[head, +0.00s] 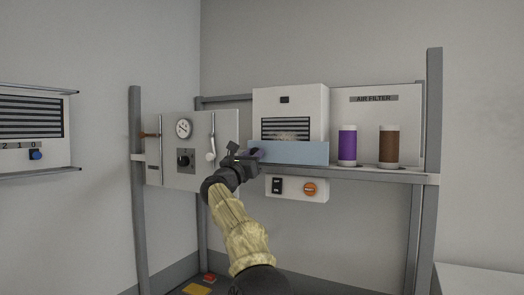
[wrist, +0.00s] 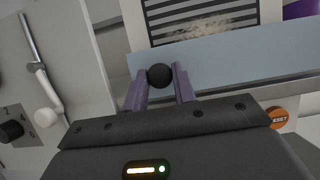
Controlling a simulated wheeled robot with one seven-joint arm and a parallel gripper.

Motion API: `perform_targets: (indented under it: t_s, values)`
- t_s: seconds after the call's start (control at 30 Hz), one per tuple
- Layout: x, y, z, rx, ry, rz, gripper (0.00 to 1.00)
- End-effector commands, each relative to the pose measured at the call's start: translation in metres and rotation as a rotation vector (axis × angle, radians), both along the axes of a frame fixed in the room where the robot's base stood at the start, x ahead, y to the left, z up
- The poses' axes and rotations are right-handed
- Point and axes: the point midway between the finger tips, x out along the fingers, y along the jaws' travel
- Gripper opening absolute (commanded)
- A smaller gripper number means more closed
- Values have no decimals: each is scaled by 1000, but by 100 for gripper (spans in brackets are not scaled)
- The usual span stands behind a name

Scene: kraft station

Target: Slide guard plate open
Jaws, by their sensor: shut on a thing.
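The guard plate (head: 295,153) is a flat pale blue panel across the lower front of the white box with the dark louvred grille. In the wrist view the guard plate (wrist: 225,62) spans the area behind my fingers, below the grille. My gripper (head: 252,154) is at the plate's left end. In the wrist view the two purple-grey fingers of my gripper (wrist: 160,80) are shut on a round black knob (wrist: 159,75) in front of the plate's left part. The grille (head: 286,129) shows above the plate, with a pale dusty patch on it.
A purple cylinder (head: 347,146) and a brown cylinder (head: 389,146) stand on the shelf to the right. A cabinet with a gauge (head: 184,128) and handles stands at left. A control box with an orange reset knob (head: 309,189) hangs below the shelf.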

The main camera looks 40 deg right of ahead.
Motion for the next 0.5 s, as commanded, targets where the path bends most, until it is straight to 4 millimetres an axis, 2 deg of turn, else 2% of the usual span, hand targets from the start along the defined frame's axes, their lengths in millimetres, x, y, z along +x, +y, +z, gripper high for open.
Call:
perform_targets:
  t_s: [0.13, 0.5]
  values:
    - [9, 3, 0, 0, 1, 1, 0]
    - [10, 5, -1, 0, 1, 1, 0]
